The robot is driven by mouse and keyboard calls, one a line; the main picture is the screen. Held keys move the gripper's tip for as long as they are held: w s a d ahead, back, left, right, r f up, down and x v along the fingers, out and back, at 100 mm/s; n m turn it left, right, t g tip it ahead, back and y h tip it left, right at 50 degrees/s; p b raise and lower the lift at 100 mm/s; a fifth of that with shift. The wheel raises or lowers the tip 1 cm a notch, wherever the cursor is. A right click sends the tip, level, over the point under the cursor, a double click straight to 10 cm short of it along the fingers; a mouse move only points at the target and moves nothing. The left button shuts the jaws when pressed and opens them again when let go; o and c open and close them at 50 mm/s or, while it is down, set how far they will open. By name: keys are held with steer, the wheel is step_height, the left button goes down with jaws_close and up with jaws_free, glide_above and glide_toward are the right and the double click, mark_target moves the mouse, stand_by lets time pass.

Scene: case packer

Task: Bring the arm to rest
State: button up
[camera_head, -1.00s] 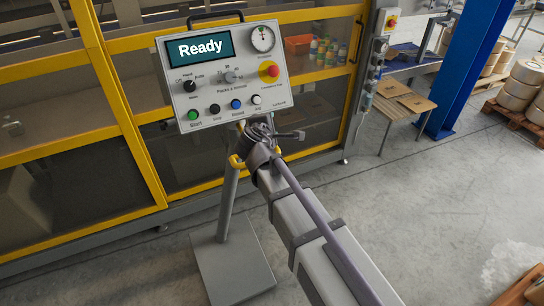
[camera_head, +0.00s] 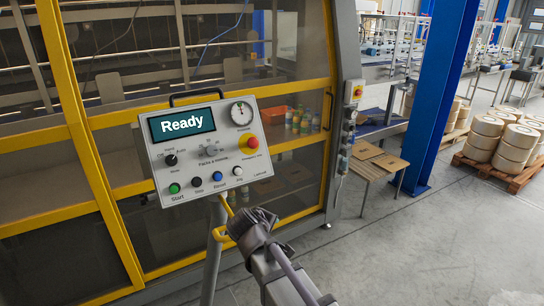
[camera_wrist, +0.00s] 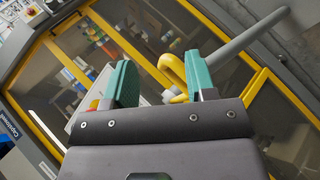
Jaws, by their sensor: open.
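My gripper shows in the wrist view (camera_wrist: 158,82) with its two green-padded fingers apart and nothing between them. In the head view my arm reaches up from the bottom edge, and its wrist end (camera_head: 254,226) is below and right of the control panel (camera_head: 207,178). The fingertips are hard to make out there. The panel screen (camera_head: 182,123) reads "Ready". The panel has a dial, knobs, a red stop button (camera_head: 251,143) and a row of coloured buttons. A yellow hook-like part (camera_wrist: 172,72) and a grey post (camera_wrist: 235,38) lie beyond the fingers in the wrist view.
The yellow-framed machine guard (camera_head: 80,150) stands close behind the panel. A small table (camera_head: 366,165) with brown sheets stands right of it. A blue column (camera_head: 432,100) and a pallet (camera_head: 495,172) of stacked rolls are farther right. The floor at lower right is clear.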

steer(key=s+d+f+m+g+y+b, duration=0.1)
steer(key=s+d+f+m+g, duration=0.3)
steer(key=d, duration=0.5)
steer(key=s+d+f+m+g+y+b, duration=0.2)
steer(key=s+d+f+m+g+b, duration=0.2)
steer(key=s+d+f+m, duration=0.3)
steer(key=s+d, duration=0.3)
steer(key=s, duration=0.1)
steer(key=shift+s+d+m+g+b, duration=0.2)
steer(key=shift+d+m+g+b, duration=0.1)
steer(key=shift+m+b, duration=0.1)
